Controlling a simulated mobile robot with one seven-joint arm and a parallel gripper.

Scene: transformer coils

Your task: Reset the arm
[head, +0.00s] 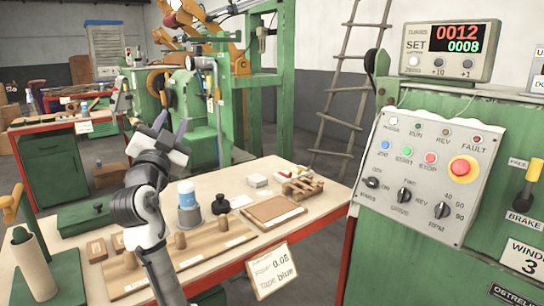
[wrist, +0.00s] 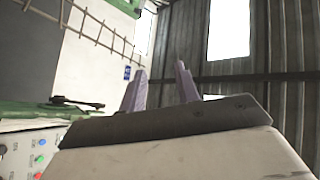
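My gripper (head: 170,127) is raised above the back left part of the workbench in the head view, its fingers pointing up. In the wrist view my gripper (wrist: 160,88) shows two grey-purple fingers spread apart with nothing between them. It is open and empty. My white and grey arm stands in front of the bench's left half and hides part of the bench top.
The workbench (head: 262,187) bears a blue-topped cylinder (head: 187,194), a dark knobbed weight (head: 221,204), a knobbed wooden board (head: 195,250) and a small pallet (head: 302,187). A control panel (head: 425,178) stands at right, a ladder (head: 350,80) behind. Air around my gripper looks free.

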